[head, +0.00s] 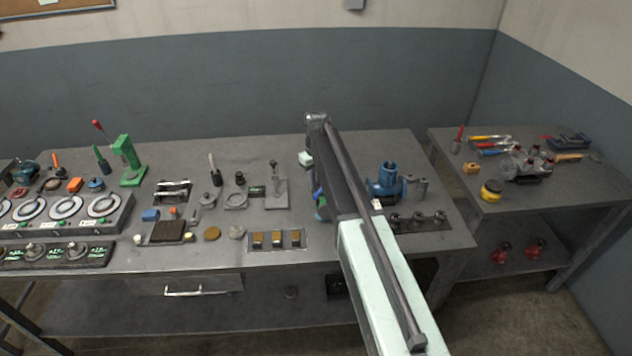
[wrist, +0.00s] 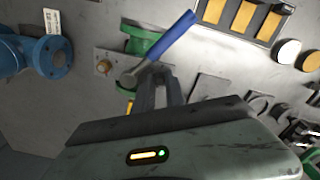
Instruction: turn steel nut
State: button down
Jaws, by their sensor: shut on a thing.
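My gripper (wrist: 158,76) is shut in the wrist view. Its fingertips meet the grey shank of a blue-handled lever (wrist: 170,36), just below the blue grip. The exact contact is partly hidden by the fingers. The lever's rounded grey end lies left of the fingers, over a green flanged body (wrist: 143,42). A small brownish hex nut (wrist: 103,67) on a grey plate sits left of the lever, apart from my fingers. I cannot tell which part is the steel nut. In the head view my arm hides the fingertips and most of the green body (head: 321,208).
A blue flanged pipe fitting (head: 386,183) stands close to the right of my arm. A plate with several brass blocks (head: 277,240) lies at the bench's front, left of my arm. A grey lever stand (head: 275,190) rises behind it.

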jog(key=m, duration=1.1)
jog(key=shift+m, duration=0.3)
dwell(0.3)
jog(key=c, duration=1.6)
grip_release()
jog(key=shift+c, duration=0.2)
notch_tip(320, 180, up, 8)
jog(key=p, duration=0.8)
